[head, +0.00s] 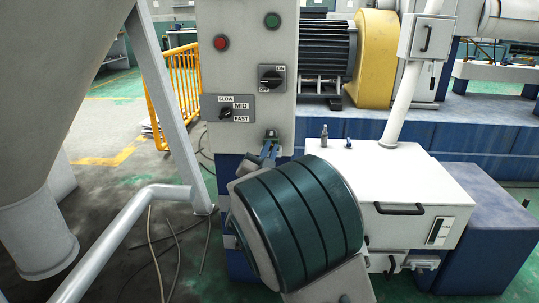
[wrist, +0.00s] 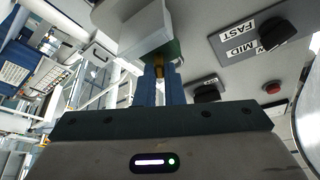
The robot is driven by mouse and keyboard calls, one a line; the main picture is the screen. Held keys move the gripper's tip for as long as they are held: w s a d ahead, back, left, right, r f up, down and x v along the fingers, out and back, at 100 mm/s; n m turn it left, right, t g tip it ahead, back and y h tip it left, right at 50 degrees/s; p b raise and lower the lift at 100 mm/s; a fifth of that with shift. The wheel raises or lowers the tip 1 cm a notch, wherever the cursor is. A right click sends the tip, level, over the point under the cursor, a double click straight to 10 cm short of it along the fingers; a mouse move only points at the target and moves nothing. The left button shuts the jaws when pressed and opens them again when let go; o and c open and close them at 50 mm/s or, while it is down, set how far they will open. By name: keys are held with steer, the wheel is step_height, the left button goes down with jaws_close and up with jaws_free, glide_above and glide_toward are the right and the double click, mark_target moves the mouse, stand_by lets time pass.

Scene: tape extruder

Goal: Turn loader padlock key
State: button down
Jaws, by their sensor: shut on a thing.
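My gripper (wrist: 160,78) reaches up in the wrist view, its two blue fingers close together around a small brass-coloured piece, apparently the padlock key (wrist: 158,67). The piece meets the dark green underside of a pale box-shaped body (wrist: 134,35), which may be the padlock or its housing. In the head view my gripper (head: 269,151) is at the lower edge of the grey control panel (head: 247,140), just under a small dark fitting (head: 271,134). The key cannot be made out there, and its turn angle is unclear.
The panel carries a red button (head: 221,42), a green button (head: 272,20), an ON/OFF switch (head: 272,78) and a SLOW/MID/FAST selector (head: 227,113). A white cabinet (head: 420,185) stands to the right. A grey pipe (head: 120,240) and hopper (head: 50,100) are at left.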

steer(key=m, duration=0.2)
steer(key=m+g+h, duration=0.1)
steer(key=m, duration=0.2)
steer(key=shift+h, duration=0.3)
steer(key=shift+m+g+h, duration=0.4)
steer(key=shift+m+g, duration=0.7)
steer(key=shift+m, duration=1.2)
steer(key=c, duration=1.5)
jaws_free()
steer(key=shift+f, duration=0.2)
